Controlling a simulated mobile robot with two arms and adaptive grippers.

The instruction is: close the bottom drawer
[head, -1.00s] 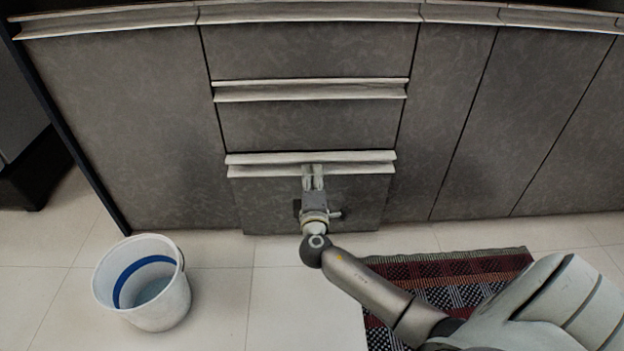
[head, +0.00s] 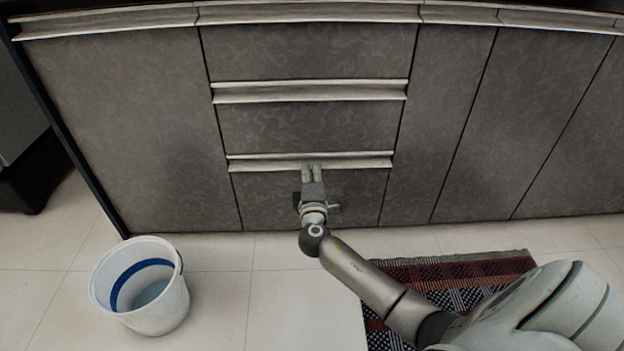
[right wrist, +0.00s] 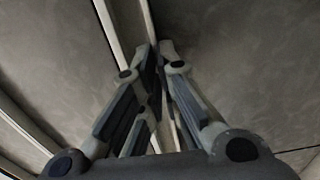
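The bottom drawer (head: 268,198) is a dark grey front with a pale handle strip (head: 250,164) along its top edge, in the middle of the cabinet. Its front looks flush with the cabinet face. My right gripper (head: 312,169) is at the middle of this strip, its fingers pointing at the drawer and apparently touching the strip. In the right wrist view its fingers (right wrist: 166,62) are close together with nothing seen between them. The exact contact at the tips is hard to see. My left gripper is not in view.
Two more drawers, the middle one (head: 310,127) and the top one (head: 310,52), are above and shut. A white bucket (head: 165,312) with a blue band stands on the floor at left. A patterned rug (head: 450,275) lies at right, under my right arm. Tiled floor between them is clear.

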